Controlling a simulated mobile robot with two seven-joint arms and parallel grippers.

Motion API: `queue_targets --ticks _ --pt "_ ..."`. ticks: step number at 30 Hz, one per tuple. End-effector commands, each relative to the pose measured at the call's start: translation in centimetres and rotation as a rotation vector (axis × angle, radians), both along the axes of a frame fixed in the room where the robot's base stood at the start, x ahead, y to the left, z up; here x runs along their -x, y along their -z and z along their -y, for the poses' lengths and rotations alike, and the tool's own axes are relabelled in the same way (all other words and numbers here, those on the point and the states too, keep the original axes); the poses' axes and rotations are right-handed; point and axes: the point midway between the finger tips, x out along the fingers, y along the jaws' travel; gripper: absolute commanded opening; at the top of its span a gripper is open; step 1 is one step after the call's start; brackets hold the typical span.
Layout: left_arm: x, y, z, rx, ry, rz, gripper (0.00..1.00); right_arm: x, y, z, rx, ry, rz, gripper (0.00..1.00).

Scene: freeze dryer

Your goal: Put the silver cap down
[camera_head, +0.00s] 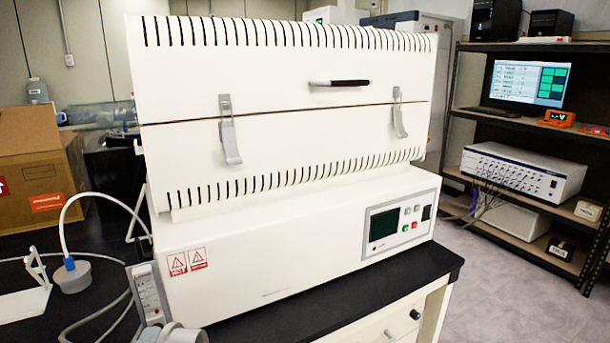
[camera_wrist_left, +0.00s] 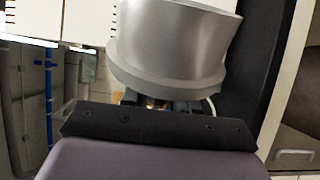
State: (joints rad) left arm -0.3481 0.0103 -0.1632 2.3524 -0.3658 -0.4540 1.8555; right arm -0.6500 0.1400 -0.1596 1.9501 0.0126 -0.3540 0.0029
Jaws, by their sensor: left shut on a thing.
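In the left wrist view, my left gripper (camera_wrist_left: 160,104) is shut on the silver cap (camera_wrist_left: 172,48). The cap is a smooth metal cylinder with a wider rim at its lower edge, and it looks slightly tilted in this view. Its upper part is cut off by the picture edge, and the fingers are mostly hidden beneath the rim. A grey cap-like piece with a blue fitting and white hose (camera_head: 72,275) stands on the black bench at the left. My right gripper is not in view.
A large white slotted furnace-like unit (camera_head: 290,150) fills the middle of the bench. A white stand (camera_head: 35,290) and a grey cable lie on the bench (camera_head: 100,318) at left. A cardboard box (camera_head: 40,165) is behind. A shelf rack (camera_head: 520,125) stands at right.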

Motion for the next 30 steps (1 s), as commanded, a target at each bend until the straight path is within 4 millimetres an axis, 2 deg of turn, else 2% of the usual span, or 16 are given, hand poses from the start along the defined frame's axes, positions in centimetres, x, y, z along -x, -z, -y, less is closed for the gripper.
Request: queue_targets --ticks 8,15,18,30 --pt "0.0 0.0 0.0 0.003 0.000 0.005 0.00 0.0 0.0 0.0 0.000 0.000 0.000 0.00" --pt "-0.1 3.3 -0.1 0.000 -0.006 0.003 0.00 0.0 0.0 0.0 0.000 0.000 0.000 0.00" --pt "-0.1 4.0 0.0 -0.002 0.001 0.006 0.00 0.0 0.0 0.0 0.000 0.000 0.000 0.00" --pt "-0.1 0.3 0.1 -0.003 0.007 0.008 0.00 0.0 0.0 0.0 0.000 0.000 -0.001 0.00"
